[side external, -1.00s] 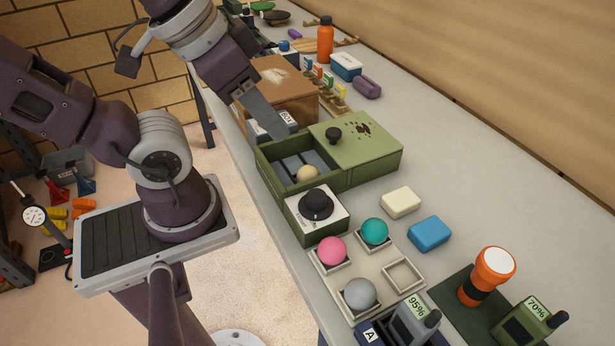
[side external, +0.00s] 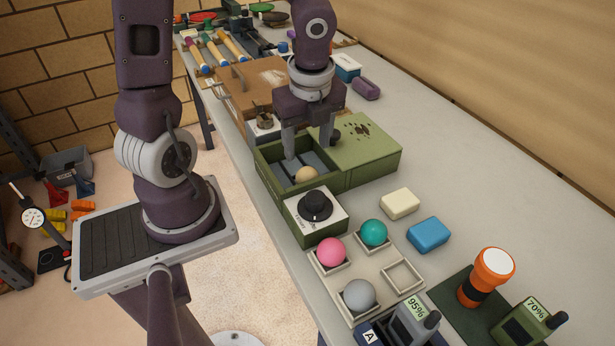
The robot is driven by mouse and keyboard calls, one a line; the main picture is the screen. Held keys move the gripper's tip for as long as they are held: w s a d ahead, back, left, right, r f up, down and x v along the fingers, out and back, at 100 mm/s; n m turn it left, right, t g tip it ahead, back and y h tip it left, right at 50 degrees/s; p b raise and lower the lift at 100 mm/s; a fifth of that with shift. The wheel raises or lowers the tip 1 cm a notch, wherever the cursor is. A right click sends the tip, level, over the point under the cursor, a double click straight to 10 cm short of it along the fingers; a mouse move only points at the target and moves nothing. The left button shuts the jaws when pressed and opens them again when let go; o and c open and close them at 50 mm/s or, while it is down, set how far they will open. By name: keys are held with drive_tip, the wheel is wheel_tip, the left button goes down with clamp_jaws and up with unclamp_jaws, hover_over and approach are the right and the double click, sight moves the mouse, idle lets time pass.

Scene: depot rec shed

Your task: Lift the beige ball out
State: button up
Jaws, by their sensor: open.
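The beige ball (side external: 307,175) lies inside the open left part of the green box (side external: 350,181), near the front wall. The box's green lid (side external: 365,140) covers the right part; its dark knob is partly hidden behind my gripper. My gripper (side external: 308,151) points down with its two fingers apart and nothing between them. It is over the open part, and its fingertips appear behind and above the ball, not touching it. The exact height of the fingertips is hard to tell.
A dial box (side external: 318,222) stands against the green box's front. A tray (side external: 375,304) holds pink, teal and grey balls and one empty socket. Cream (side external: 398,203) and blue (side external: 429,234) blocks lie to the right. A brown case (side external: 245,92) stands behind.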

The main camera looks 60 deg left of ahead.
sight(308, 170)
drive_tip(key=shift+w+f+m+h, duration=0.15)
drive_tip(key=shift+f+m, duration=0.4)
drive_tip(key=shift+f, duration=0.05)
drive_tip(key=shift+w+f+m+h, duration=0.15)
drive_tip(key=shift+f+m, duration=0.4)
drive_tip(key=shift+f, duration=0.05)
drive_tip(key=f, duration=0.4)
drive_tip(key=a+f, duration=0.1)
drive_tip(key=f, duration=0.1)
drive_tip(key=shift+a+f, duration=0.1)
drive_tip(key=shift+f, duration=0.2)
drive_tip(key=c, duration=1.2)
